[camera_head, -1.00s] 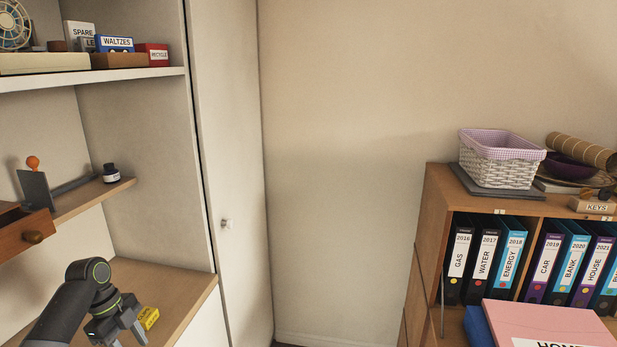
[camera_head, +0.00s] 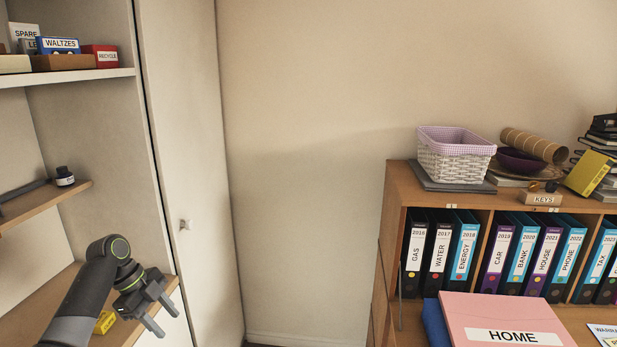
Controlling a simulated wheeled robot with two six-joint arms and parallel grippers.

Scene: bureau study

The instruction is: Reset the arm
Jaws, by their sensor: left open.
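My left arm comes in from the lower left. Its gripper (camera_head: 157,312) is open, with its two fingers apart and nothing between them. It hangs in front of the right end of the lower wooden shelf (camera_head: 60,290). A small yellow box (camera_head: 104,322) lies on that shelf, just left of the gripper and apart from its fingers. My right gripper is not in the picture.
A white door (camera_head: 185,180) with a small knob stands right of the shelves. An ink bottle (camera_head: 64,177) is on the middle shelf. A bookcase (camera_head: 393,215) at right holds binders, with a white basket (camera_head: 455,158) on top. A pink HOME folder (camera_head: 500,310) lies in front. Bare wall is between.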

